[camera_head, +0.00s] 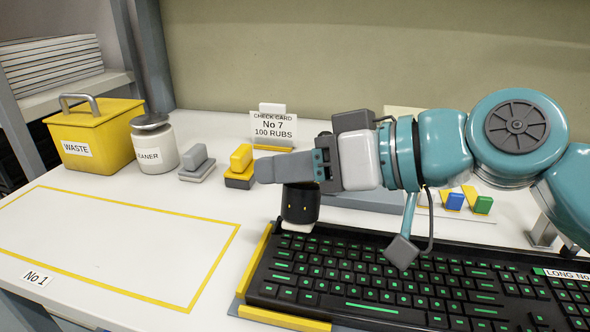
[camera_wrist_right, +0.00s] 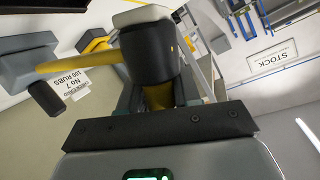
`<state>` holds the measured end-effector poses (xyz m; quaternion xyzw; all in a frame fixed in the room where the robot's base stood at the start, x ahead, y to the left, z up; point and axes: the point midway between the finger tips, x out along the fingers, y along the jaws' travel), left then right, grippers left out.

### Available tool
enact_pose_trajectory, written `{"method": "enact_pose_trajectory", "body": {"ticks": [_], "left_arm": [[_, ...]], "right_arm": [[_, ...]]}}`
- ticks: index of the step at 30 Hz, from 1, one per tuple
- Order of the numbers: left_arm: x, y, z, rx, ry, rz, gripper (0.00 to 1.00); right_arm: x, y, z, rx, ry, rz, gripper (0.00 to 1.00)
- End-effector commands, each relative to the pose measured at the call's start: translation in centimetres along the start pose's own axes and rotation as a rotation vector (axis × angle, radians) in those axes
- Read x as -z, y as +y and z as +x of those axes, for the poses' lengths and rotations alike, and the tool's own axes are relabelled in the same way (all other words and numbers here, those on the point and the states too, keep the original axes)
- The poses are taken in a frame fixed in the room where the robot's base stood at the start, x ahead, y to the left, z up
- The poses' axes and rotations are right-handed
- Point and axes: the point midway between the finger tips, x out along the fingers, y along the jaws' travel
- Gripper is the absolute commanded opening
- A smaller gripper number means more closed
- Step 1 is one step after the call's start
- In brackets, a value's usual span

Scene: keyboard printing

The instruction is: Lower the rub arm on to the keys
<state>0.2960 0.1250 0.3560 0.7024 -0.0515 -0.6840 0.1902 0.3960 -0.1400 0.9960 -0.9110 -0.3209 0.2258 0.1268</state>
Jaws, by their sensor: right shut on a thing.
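My right gripper (camera_head: 285,168) reaches in from the right over the keyboard's top left corner. It is shut on the rub arm. The rub arm's black head (camera_head: 300,204), with a white pad (camera_head: 297,227) underneath, hangs below the jaws. In the right wrist view the head (camera_wrist_right: 150,54) joins a yellow bar (camera_wrist_right: 85,62). The black keyboard (camera_head: 375,285) with green-marked keys lies below. I cannot tell whether the pad touches the keys. My arm hides most of the rub arm in the head view. My left gripper is not in view.
A yellow waste bin (camera_head: 95,135), a cleaner jar (camera_head: 153,145), a grey block (camera_head: 196,163), a yellow block (camera_head: 241,165) and a check card (camera_head: 273,125) stand behind. The yellow-outlined area (camera_head: 115,245) at left is clear. Coloured wedges (camera_head: 455,201) stand at right.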

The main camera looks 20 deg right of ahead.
Motion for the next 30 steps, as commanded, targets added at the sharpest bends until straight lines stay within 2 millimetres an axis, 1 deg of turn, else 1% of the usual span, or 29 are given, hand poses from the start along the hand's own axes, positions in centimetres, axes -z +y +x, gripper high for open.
{"method": "enact_pose_trajectory", "body": {"ticks": [1, 5, 12, 19, 30], "left_arm": [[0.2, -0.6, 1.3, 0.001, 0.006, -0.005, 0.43], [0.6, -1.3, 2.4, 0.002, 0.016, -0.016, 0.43], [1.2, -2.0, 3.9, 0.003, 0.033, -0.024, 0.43], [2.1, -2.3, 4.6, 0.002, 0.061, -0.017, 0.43], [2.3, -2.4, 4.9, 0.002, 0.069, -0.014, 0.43]], "right_arm": [[-1.3, 0.1, 0.3, -0.005, 0.012, -0.038, 0.0], [-2.6, 0.1, 0.7, -0.03, 0.042, -0.135, 0.0], [-4.5, 0.2, 1.2, -0.03, 0.035, -0.124, 0.0], [-5.4, 0.4, 1.5, -0.029, 0.033, -0.12, 0.0], [-5.9, 0.4, 1.7, -0.028, 0.026, -0.12, 0.0]]}}
